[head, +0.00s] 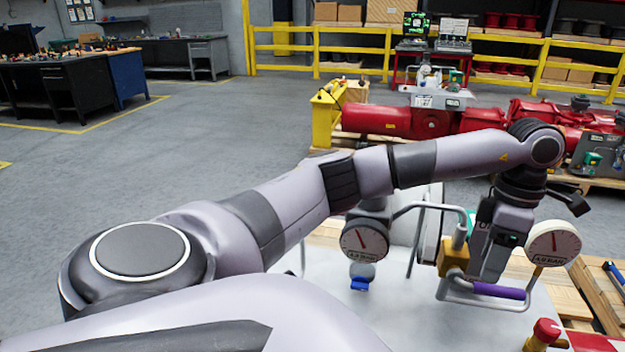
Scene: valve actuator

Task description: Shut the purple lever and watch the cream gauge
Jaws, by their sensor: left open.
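The purple lever (498,291) lies roughly level at the lower right, on a grey bent handle beside a brass-coloured valve body (453,258). The cream gauge (553,243) faces me just right of my left gripper; its red needle points nearly straight up, and its label is too small to read surely. My left gripper (484,274) is open and points down just above the purple lever. Its fingertips are close to the lever; I cannot tell whether they touch it. My right gripper is out of view.
A red knob (547,330) stands at the lower right. My left arm hides part of the panel.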

